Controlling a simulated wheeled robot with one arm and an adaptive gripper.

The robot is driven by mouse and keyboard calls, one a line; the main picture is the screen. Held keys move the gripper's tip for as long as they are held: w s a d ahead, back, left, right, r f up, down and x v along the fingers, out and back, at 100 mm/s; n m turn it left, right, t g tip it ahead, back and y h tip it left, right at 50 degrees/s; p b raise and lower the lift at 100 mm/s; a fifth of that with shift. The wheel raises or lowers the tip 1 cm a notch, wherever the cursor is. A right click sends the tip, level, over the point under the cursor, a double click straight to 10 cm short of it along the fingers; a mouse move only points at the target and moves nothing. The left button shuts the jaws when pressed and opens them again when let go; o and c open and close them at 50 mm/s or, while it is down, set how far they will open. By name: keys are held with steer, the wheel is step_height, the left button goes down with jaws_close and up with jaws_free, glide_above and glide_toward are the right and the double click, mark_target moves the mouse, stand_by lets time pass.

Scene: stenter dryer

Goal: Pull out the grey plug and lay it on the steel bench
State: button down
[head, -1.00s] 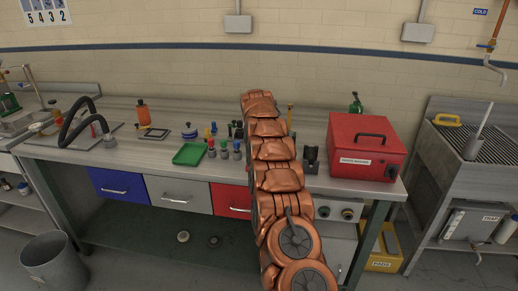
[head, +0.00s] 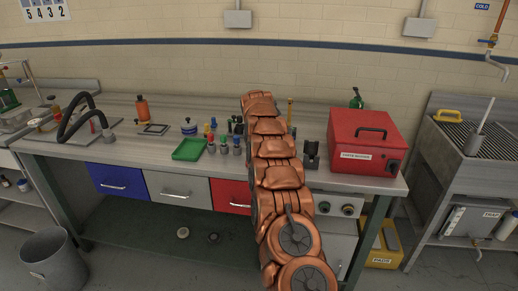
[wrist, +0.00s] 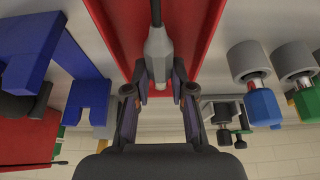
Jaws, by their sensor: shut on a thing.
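The grey plug (wrist: 158,50) shows in the wrist view, with a dark cable or stem running from its far end to the top edge. My gripper (wrist: 159,76) has its two fingers on either side of the plug's near end and is shut on it. In the head view, my copper-coloured arm covers the gripper and the plug. The steel bench (head: 125,151) has bare top at its front left.
A green tray (head: 190,149) and several small coloured-top items stand left of my arm. A red box (head: 364,141) stands at the bench's right. A black hose (head: 75,115) arches at the left. In the wrist view, blue parts (wrist: 45,55) and grey cylinders (wrist: 250,62) flank the gripper.

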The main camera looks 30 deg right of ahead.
steer(key=c, duration=0.9)
jaws_free()
steer(key=shift+r, duration=0.1)
steer(key=v, duration=1.1)
steer(key=shift+s+a+r, duration=0.1)
steer(key=shift+a+r, duration=0.1)
steer(key=shift+r, duration=0.1)
